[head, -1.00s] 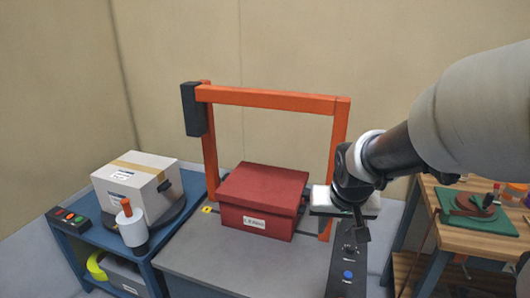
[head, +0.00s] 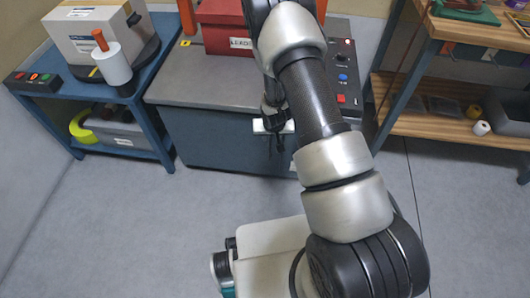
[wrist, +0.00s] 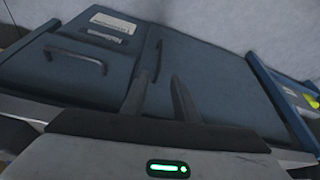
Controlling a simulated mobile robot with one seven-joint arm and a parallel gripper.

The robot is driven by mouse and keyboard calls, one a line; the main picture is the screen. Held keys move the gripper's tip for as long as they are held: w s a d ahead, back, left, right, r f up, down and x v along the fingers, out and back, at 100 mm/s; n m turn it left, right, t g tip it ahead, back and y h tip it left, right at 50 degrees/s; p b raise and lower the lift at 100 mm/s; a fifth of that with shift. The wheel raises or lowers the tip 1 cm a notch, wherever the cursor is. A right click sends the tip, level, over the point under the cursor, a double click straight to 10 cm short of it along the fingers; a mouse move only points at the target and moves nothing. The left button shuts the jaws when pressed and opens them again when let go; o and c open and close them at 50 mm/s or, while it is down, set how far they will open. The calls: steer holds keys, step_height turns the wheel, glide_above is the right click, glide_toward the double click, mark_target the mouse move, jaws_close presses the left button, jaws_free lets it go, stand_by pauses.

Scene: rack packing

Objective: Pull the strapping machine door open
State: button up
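The strapping machine (head: 225,88) has a grey top and a dark blue front. The wrist view shows a large plain blue panel (wrist: 215,85), which looks like the door, with a thin dark bar handle (wrist: 153,57) near its left edge. Left of it is a labelled panel (wrist: 95,35) with its own dark handle (wrist: 75,57). No gap shows around the door, so it looks closed. My gripper (wrist: 164,75) has its two fingers apart with nothing between them, pointing at the front near the bar handle. In the head view my arm hides much of the gripper and the front's right part.
A blue cart (head: 110,150) with a white box (head: 90,32) stands left. A wooden shelf bench (head: 450,110) stands right. A red box (head: 222,25) sits on the machine. The grey floor (head: 120,220) before the machine is clear.

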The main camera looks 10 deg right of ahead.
mark_target(270, 147)
steer(key=b+x, duration=0.5)
steer(key=x, duration=1.2)
steer(key=shift+d+f, duration=0.15)
steer(key=shift+c, duration=0.3)
jaws_close()
